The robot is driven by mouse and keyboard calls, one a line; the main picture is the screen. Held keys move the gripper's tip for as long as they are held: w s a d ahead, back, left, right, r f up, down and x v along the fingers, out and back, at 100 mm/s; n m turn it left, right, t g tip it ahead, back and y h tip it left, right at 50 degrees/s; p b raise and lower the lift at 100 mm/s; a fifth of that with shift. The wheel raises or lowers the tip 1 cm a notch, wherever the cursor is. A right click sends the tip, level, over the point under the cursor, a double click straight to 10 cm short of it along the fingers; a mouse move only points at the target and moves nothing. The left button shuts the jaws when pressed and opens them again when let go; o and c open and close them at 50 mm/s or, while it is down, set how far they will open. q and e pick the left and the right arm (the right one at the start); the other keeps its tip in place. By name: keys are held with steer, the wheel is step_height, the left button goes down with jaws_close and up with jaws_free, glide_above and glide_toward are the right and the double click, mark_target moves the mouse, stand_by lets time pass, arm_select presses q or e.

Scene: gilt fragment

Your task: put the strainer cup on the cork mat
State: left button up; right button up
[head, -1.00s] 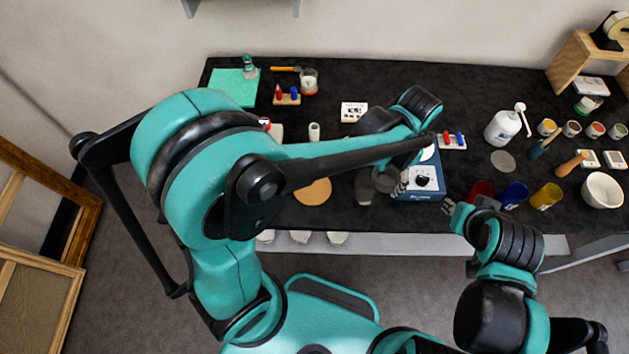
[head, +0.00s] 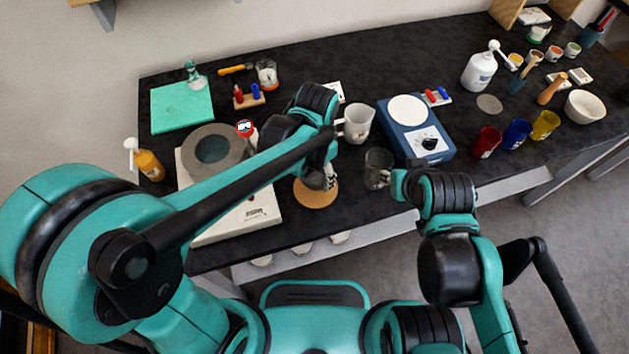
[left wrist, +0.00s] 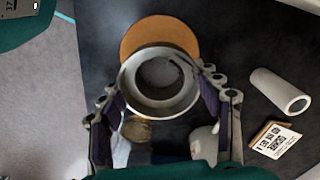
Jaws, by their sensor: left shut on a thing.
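The strainer cup (left wrist: 160,82), a grey metal round cup with a wide rim, is between the fingers of my left gripper (left wrist: 163,105) in the left wrist view. The gripper is shut on it. The cork mat (left wrist: 150,32), a round tan disc, shows beyond the cup, which covers its near edge. In the head view, the left gripper (head: 328,178) is over the cork mat (head: 316,200) and partly hides the cup (head: 315,181). I cannot tell whether the cup touches the mat. My right gripper (head: 398,186) is beside a glass mug; its finger opening is unclear.
The glass mug (head: 377,170) stands right of the mat. A white jug (head: 357,124) and a blue device (head: 418,140) stand behind. A pale device (head: 240,215) with a round grey plate is at left. The table's front edge is close to the mat.

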arm_select(q)
step_height(320, 180, down, 4)
steer(key=shift+r+b, duration=0.2)
steer(key=shift+b, duration=0.5)
steer(key=shift+f, duration=0.25)
steer(key=o, duration=1.1)
steer(key=shift+r, duration=0.1)
steer(key=shift+r, duration=0.1)
